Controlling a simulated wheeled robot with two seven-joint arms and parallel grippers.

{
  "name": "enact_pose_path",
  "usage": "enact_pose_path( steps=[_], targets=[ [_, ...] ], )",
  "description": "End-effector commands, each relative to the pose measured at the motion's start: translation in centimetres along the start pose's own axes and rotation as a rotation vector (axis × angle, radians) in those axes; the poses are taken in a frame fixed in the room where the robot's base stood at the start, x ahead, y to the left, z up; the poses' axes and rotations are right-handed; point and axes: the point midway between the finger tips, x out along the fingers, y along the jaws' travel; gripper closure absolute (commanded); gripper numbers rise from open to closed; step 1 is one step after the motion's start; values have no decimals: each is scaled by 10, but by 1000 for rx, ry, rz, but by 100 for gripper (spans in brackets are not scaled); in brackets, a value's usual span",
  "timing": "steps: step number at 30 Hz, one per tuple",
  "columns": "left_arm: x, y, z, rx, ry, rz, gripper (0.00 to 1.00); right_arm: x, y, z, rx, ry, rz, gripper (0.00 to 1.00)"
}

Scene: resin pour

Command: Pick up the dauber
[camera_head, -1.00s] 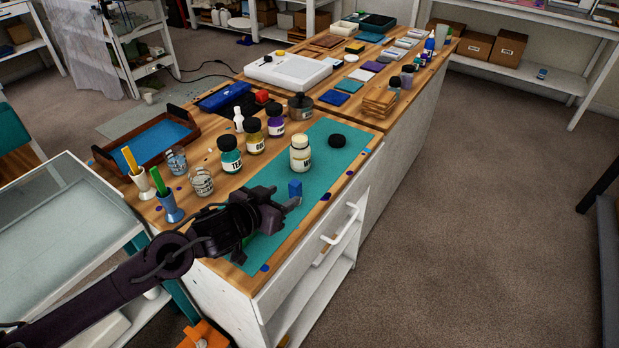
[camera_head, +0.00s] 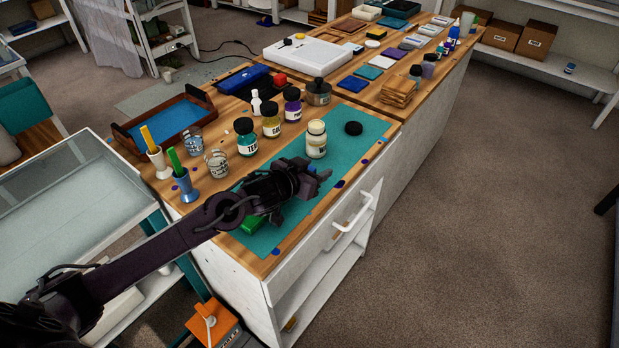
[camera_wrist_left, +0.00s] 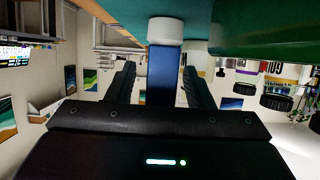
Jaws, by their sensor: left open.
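The dauber, a blue handle (camera_wrist_left: 162,75) with a white end (camera_wrist_left: 166,28), stands between the two fingers of my left gripper (camera_wrist_left: 162,85) in the left wrist view. A gap shows on each side of the handle, so the fingers are open around it and not closed on it. In the head view my left gripper (camera_head: 312,178) is low over the front part of the teal mat (camera_head: 355,120). A bit of the blue handle (camera_head: 325,174) shows at its fingertips; the rest is hidden behind the gripper. My right gripper is out of view.
A green object (camera_head: 252,224) lies on the mat beside my left wrist. Several paint jars and two glass cups stand left of the mat.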

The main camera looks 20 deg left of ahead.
Motion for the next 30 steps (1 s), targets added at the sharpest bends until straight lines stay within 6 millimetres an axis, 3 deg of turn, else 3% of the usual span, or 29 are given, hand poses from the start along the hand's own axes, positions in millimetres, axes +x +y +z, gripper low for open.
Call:
enact_pose_path(
  steps=[2, 12, 23, 30],
  targets=[
    [0, 0, 0, 0, 0, 0, 57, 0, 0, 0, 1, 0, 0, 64],
    [0, 0, 0, 0, 0, -1, 100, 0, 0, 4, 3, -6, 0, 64],
    [-2, 0, -5, 0, 2, -1, 100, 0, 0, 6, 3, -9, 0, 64],
    [-15, -1, -37, 1, 7, -1, 100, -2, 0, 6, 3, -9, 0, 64]
  ],
)
